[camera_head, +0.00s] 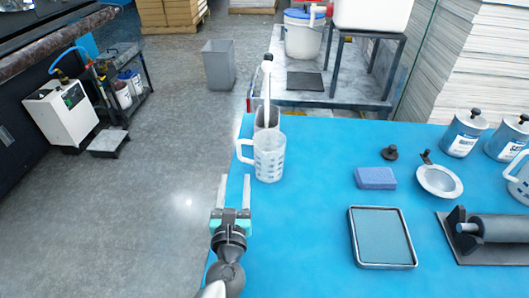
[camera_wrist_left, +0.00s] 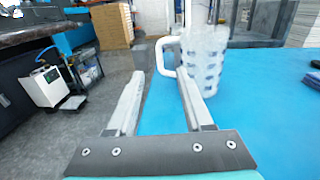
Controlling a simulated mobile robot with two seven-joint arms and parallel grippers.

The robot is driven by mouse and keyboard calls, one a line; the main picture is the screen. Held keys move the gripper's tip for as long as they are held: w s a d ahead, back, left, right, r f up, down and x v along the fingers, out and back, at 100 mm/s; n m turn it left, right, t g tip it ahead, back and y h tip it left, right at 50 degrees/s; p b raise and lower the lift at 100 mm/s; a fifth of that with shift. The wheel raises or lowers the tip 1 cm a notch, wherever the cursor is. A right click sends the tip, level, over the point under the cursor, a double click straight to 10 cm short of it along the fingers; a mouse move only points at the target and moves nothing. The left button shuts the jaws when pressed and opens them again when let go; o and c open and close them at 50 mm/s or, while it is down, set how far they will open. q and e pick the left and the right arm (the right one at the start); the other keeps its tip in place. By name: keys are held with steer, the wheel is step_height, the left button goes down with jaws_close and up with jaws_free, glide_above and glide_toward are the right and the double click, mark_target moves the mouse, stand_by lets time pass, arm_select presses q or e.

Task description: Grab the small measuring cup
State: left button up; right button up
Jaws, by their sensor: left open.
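The small measuring cup (camera_head: 269,157) is clear with blue marks and stands upright near the left edge of the blue table (camera_head: 310,215). Its handle points left. In the left wrist view the cup (camera_wrist_left: 204,62) is ahead and right of centre, with its handle left. My left gripper (camera_head: 234,179) is open and empty, short of the cup and slightly to its left. The cup is not between the fingers; in the left wrist view the fingers (camera_wrist_left: 158,92) point toward the handle side. My right gripper is out of view.
A grey holder with a tool (camera_head: 266,85) stands right behind the cup. A blue sponge (camera_head: 376,178), a tray (camera_head: 381,238), a metal bowl (camera_head: 439,181), a roller (camera_head: 490,229) and a larger jug (camera_head: 520,178) are to the right. Table between gripper and tray is clear.

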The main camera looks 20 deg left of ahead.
mark_target(238, 147)
arm_select(q)
steer(key=x, duration=0.3)
steer(key=shift+r, duration=0.15)
steer(key=x, duration=0.3)
steer(key=shift+w, duration=0.4)
steer(key=shift+x, duration=3.2)
steer(key=shift+a, duration=0.15)
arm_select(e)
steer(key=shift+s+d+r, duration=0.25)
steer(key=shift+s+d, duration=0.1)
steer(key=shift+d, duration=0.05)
arm_select(q)
steer(key=shift+c, duration=0.2)
jaws_close()
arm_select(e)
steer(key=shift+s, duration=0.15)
